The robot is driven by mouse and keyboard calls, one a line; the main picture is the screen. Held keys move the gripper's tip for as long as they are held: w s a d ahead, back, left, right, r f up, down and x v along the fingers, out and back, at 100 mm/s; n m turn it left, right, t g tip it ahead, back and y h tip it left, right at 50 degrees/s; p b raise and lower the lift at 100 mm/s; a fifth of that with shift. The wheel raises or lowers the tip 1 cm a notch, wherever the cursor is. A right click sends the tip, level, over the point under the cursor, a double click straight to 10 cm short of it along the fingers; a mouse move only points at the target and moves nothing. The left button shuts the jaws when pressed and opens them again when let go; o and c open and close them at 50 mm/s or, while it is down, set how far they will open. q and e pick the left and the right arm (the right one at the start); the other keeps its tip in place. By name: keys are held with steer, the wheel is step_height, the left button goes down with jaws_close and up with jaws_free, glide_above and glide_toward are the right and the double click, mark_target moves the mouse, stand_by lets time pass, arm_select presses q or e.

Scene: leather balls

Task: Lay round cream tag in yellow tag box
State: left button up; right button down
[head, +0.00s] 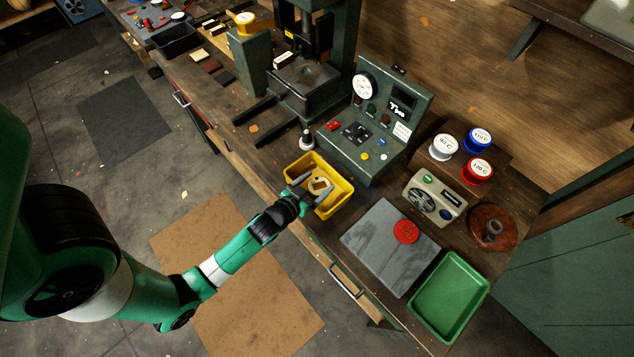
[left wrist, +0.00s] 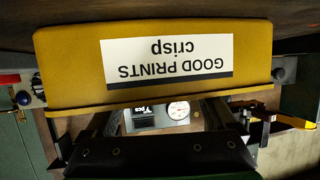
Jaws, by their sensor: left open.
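The yellow tag box (head: 343,207) stands on the bench near its front edge. A round cream tag (head: 325,182) with a brown mark on it shows inside the box, seemingly on its floor. My left gripper (head: 317,190) reaches over the front of the box and is open. Its fingers are apart, and the tag shows between and just beyond their tips, apparently not gripped. In the left wrist view, the box wall (left wrist: 70,75) fills the upper part, with an upside-down label reading "GOOD PRINTS crisp". The tag is hidden there. My right gripper is not in view.
A green control box (head: 375,125) with a gauge and a dark press (head: 305,75) stand behind. A small white-topped stamp (head: 307,140) stands near the box's back left. To the right are a grey slab (head: 380,250) with a red disc (head: 405,231) and a green tray (head: 450,295).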

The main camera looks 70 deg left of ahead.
arm_select(q)
steer(key=shift+s+f, duration=0.25)
steer(key=shift+f, duration=0.3)
steer(key=shift+r+p, duration=0.35)
steer(key=shift+s+d+r+p, duration=0.1)
steer(key=shift+r+p, duration=0.5)
steer(key=b+v, duration=0.1)
steer(key=v, duration=1)
steer(key=shift+s+d+r, duration=0.15)
steer(key=shift+s, duration=0.1)
steer(key=shift+w, duration=0.1)
